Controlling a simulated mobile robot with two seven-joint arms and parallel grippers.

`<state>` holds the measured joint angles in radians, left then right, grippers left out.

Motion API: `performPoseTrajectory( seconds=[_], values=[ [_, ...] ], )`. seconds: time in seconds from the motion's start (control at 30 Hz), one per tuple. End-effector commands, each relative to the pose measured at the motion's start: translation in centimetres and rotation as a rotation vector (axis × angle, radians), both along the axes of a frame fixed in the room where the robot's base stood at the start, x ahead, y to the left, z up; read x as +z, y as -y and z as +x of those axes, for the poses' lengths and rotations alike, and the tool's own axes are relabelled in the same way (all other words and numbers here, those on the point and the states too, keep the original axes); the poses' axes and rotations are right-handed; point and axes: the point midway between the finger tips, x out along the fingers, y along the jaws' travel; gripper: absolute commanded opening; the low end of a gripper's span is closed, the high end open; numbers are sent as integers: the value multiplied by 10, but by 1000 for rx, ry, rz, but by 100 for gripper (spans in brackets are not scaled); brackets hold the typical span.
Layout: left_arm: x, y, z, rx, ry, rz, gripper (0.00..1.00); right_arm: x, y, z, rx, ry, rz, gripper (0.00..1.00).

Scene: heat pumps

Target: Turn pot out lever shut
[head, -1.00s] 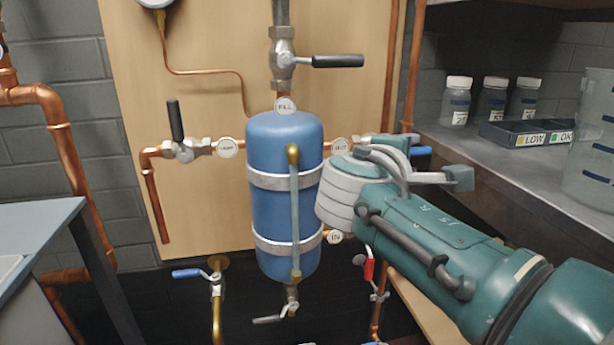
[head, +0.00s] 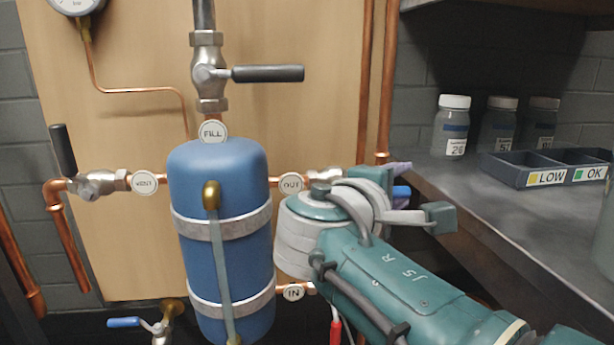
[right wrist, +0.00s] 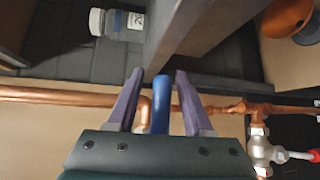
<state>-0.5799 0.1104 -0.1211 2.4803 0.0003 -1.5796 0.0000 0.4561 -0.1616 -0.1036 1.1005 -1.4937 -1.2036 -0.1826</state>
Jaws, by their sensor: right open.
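The blue pot (head: 220,180) is strapped upright to the wooden board, with a round OUT tag (head: 291,185) at its right. The pot out lever (head: 401,191) is blue; only a short part shows beside my right gripper (head: 398,173) in the head view. The valve body is mostly hidden behind my right arm. In the right wrist view the blue lever (right wrist: 161,105) stands between the two purple fingers of my open right gripper (right wrist: 158,80), with a gap on each side. My left gripper is in neither view.
The FILL valve (head: 210,75) has a black lever pointing right. The VENT valve (head: 97,184) has a black lever pointing up. An IN tag (head: 293,293) is below. Vertical copper pipes (head: 384,80) run close behind the gripper. A shelf (head: 470,195) with bottles is at right.

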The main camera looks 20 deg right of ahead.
Motion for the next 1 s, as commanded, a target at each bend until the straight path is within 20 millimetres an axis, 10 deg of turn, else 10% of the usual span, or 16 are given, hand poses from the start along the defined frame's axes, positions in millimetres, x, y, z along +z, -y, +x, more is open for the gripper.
performPoseTrajectory(
  seconds=[0.3,0.73,1.0],
  values=[
    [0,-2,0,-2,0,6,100,0,-1,0,0,-1,-1,50],
    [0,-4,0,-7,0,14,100,0,-1,0,0,-1,-1,1],
    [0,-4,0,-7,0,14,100,-1,-1,0,0,-1,0,0]
  ],
)
